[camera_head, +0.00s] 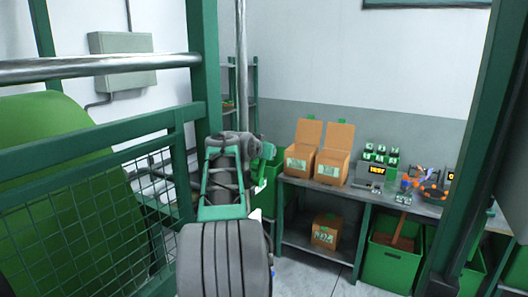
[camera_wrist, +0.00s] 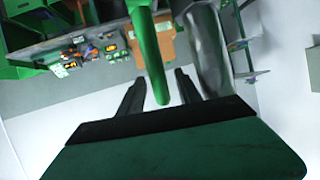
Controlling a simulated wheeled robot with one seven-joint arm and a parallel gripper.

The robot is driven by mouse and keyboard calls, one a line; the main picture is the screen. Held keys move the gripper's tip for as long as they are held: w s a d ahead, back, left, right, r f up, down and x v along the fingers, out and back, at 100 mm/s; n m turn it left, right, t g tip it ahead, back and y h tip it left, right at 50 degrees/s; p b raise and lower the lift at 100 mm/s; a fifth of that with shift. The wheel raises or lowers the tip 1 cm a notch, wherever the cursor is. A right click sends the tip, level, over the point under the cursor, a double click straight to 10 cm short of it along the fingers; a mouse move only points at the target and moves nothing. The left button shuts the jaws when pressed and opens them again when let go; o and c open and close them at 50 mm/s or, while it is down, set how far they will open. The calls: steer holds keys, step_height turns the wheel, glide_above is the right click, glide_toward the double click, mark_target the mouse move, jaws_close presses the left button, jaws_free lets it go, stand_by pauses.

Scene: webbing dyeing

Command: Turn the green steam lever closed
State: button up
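The green lever (camera_wrist: 150,55) is a smooth rounded bar in the wrist view. It comes down from the top edge, and its rounded end lies between the two dark fingers of my gripper (camera_wrist: 159,77). The fingers are apart, with a visible gap on each side of the bar, so the gripper is open. I cannot tell whether either finger touches the bar. In the head view my arm hides most of the area around the gripper, and I cannot make out the lever there with certainty.
A grey vertical pipe (camera_head: 241,60) stands behind my arm. A green frame with a mesh guard (camera_head: 100,225) is at the left. A bench (camera_head: 400,203) at the right holds orange boxes (camera_head: 334,167) and small devices. Green bins (camera_head: 390,266) stand below it.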

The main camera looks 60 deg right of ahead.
steer(key=shift+a, duration=0.1)
steer(key=b+v, duration=0.3)
steer(key=v, duration=0.4)
steer(key=shift+a+r, duration=0.2)
steer(key=shift+a, duration=0.05)
steer(key=shift+s, duration=0.1)
steer(key=shift+c, duration=0.3)
